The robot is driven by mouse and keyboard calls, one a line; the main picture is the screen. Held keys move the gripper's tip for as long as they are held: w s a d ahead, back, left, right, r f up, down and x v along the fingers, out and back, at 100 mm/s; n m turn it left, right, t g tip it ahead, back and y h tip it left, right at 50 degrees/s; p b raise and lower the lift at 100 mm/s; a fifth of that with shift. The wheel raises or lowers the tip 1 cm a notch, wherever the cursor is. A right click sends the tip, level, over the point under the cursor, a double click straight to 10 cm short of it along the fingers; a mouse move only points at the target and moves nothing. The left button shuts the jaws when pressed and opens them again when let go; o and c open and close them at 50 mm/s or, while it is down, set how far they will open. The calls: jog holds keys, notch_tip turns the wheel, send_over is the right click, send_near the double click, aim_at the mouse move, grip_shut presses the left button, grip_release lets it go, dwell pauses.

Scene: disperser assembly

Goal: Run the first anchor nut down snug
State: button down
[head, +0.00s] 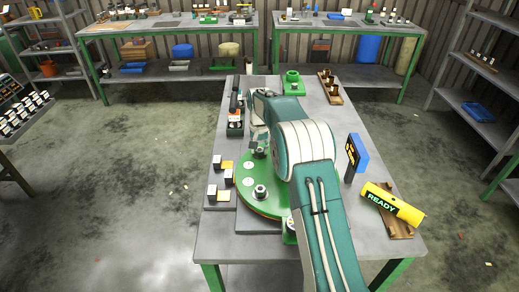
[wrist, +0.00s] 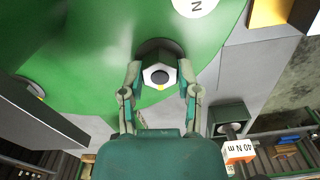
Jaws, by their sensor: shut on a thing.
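My gripper (wrist: 160,76) has its two fingers closed on the sides of an anchor nut (wrist: 160,78), a pale hex with a dark round centre. The nut sits in a dark round seat on the green round plate (wrist: 75,55). In the head view the green plate (head: 246,205) lies on the grey bench, and another nut or stud (head: 260,192) stands on its near part. My arm hides the plate's right side. The gripped nut cannot be made out clearly in the head view. How far down it sits is not clear.
A block labelled 40 N m (wrist: 239,152) is at lower right in the wrist view.

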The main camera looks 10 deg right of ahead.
aim_at(259, 149)
jog(key=shift+a+f, duration=0.1)
jog(key=shift+f, duration=0.05)
jog(key=shift+c, duration=1.6)
grip_release()
notch_tip(259, 149, up, 12)
